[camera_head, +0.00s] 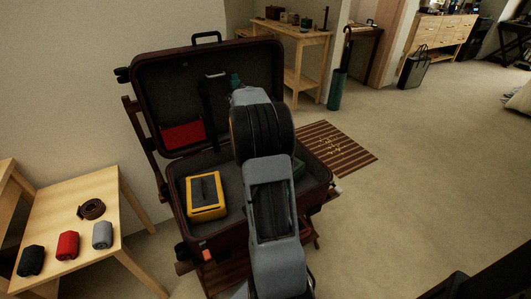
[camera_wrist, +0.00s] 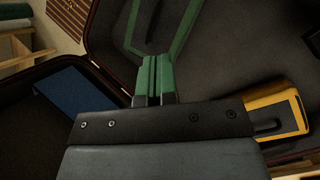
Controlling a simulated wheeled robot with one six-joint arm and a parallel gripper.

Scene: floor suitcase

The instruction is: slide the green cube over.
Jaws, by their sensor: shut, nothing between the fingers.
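The green cube (camera_head: 299,167) lies at the right side of the open suitcase (camera_head: 176,205), mostly hidden behind my arm in the head view. In the wrist view its green border (camera_wrist: 184,34) runs around a dark top, at the upper middle. My gripper (camera_head: 235,80) is up in front of the suitcase lid in the head view. In the wrist view my gripper (camera_wrist: 155,75) has its greenish fingers together and empty. They overlap the near end of the cube in the picture; I cannot tell whether they touch it.
A yellow cube (camera_head: 206,194) lies in the front left of the suitcase. A red flat item (camera_head: 183,135) is in the raised lid (camera_head: 150,85). A blue flat item (camera_wrist: 75,100) shows in the wrist view. A low wooden table (camera_head: 65,210) with rolled items stands left.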

